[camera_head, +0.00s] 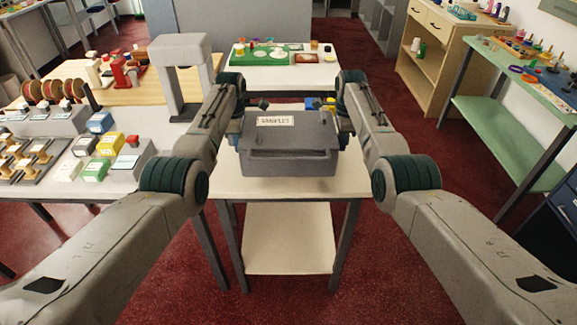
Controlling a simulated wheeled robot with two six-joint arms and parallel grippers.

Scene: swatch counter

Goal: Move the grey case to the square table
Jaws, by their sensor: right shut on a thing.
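The grey case (290,161) is in the middle of the head view, upright and level, with a white label on its top. It is over a small pale table (345,185) with a lower shelf; I cannot tell whether it touches the top. My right gripper (342,132) is at the case's right side, shut on the case, its fingertips mostly hidden. My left gripper (237,133) is at the case's left side; the arm and case hide its jaws.
Behind stands another pale table (290,78) with a green board and small items. A crowded counter (120,185) is at left, with a grey arch (181,46) on it. A green bench (490,68) and wooden cabinet (437,45) are at right. Red floor between is free.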

